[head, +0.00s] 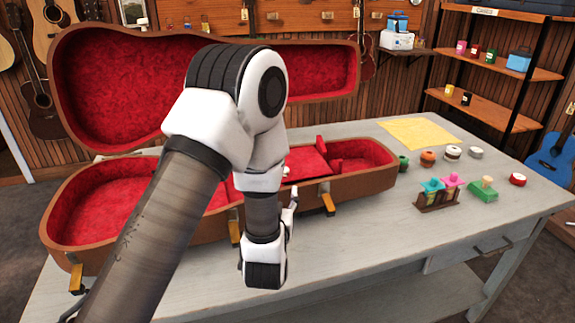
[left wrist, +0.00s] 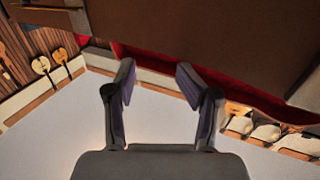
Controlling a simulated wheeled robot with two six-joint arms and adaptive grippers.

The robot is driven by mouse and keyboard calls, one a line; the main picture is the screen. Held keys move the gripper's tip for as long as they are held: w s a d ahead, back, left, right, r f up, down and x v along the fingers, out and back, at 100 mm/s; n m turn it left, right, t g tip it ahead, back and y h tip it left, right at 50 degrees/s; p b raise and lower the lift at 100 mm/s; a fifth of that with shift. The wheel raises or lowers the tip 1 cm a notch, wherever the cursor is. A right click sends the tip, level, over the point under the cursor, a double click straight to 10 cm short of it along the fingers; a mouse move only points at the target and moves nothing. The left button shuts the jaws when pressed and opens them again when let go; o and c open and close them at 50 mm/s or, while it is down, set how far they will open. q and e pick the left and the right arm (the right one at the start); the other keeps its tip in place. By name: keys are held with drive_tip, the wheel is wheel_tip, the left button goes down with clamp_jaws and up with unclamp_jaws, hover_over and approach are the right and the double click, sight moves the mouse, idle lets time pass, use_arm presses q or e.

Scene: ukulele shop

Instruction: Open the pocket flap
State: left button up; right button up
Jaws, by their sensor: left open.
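An open instrument case with a brown shell (head: 345,186) and red lining lies on the grey table. A red pocket flap (head: 307,160) shows inside its narrower right part, partly hidden by my left arm; a small pale knob sits near its left edge. I cannot tell how far it is raised. My left gripper (head: 293,196) is at the case's front side, close to the flap and mostly hidden behind my wrist. In the left wrist view, its two fingers (left wrist: 157,80) are apart with nothing between them, near the brown case and a red strip. My right gripper is not in view.
The raised case lid (head: 110,85) stands behind. Gold latches (head: 327,204) stick out along the front. The front right tabletop is clear.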

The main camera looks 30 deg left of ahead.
use_arm(q)
drive_tip(key=x, duration=0.2)
drive_tip(key=p+x, duration=0.1)
drive_tip(key=x, duration=0.2)
drive_tip(key=r+x, duration=0.1)
drive_tip(key=x, duration=0.1)
drive_tip(key=shift+w+a, duration=0.15)
drive_tip(key=shift+w, duration=0.25)
drive_tip(key=shift+w+f, duration=0.1)
drive_tip(key=shift+w, duration=0.15)
clamp_jaws()
